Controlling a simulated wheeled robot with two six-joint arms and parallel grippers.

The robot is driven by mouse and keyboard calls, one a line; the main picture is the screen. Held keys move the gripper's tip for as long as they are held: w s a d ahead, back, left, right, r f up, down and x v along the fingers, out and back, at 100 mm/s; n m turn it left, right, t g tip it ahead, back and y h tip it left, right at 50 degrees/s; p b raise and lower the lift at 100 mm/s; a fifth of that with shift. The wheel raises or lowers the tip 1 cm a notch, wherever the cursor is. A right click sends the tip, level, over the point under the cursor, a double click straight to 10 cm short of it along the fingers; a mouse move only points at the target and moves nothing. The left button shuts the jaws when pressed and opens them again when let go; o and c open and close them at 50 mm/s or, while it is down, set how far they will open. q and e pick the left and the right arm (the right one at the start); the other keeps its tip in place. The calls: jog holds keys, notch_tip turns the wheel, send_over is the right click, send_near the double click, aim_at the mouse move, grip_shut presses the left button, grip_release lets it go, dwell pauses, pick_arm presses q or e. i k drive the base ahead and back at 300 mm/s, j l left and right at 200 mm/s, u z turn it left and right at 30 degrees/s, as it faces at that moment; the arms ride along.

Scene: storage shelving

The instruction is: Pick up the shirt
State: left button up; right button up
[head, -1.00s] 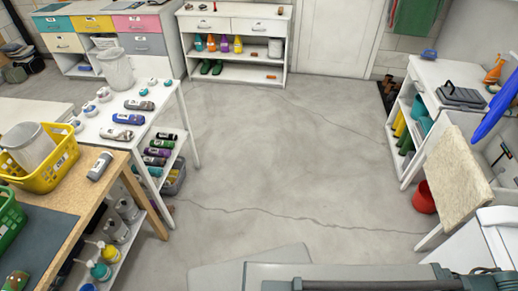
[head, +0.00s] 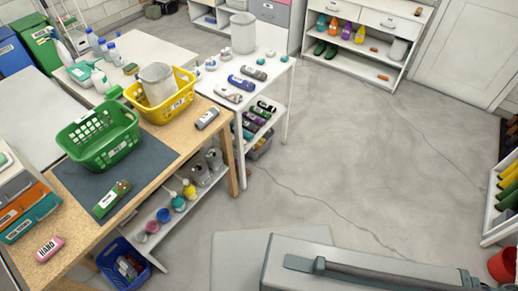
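I see no shirt that I can make out in the head view. Neither of my grippers shows in the head view, so their state is hidden.
A wooden table (head: 207,146) at left bears a green basket (head: 98,142), a yellow basket (head: 172,108) and a dark mat (head: 145,157). A blue crate (head: 110,262) sits low beside it. White shelving (head: 384,45) stands at the back. The grey floor (head: 350,150) is clear.

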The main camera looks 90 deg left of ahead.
aim_at(122, 188)
jog(key=u, duration=1.65)
